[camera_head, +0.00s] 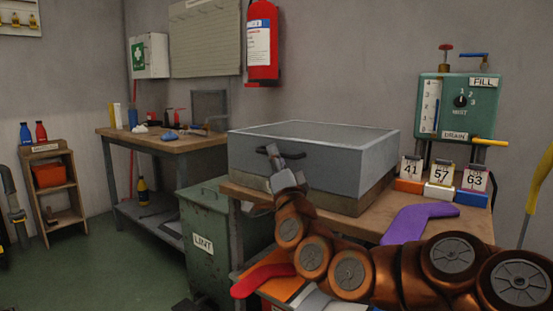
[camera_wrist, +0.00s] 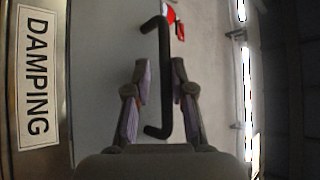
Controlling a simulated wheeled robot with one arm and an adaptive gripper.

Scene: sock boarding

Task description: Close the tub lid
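The tub on the bench has a big grey box-shaped lid (camera_head: 340,165) with a pale top, above a brownish base (camera_head: 345,203). In the wrist view the lid's grey front (camera_wrist: 95,75) fills the left, beside a base strip labelled DAMPING (camera_wrist: 36,75). A black bar handle (camera_head: 296,155) is on the lid's front; it also shows in the wrist view (camera_wrist: 163,35). My gripper (camera_head: 275,160) is at this handle. In the wrist view its fingers (camera_wrist: 160,70) stand apart on both sides of the bar, and a gap shows on the left. I cannot tell whether the lid is fully seated.
A purple sock form (camera_head: 415,220) lies on the bench right of the tub, near numbered blocks (camera_head: 440,188) and a green control box (camera_head: 458,108). A green LINT bin (camera_head: 215,225) stands left of the bench. A red form (camera_head: 262,279) lies below my arm.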

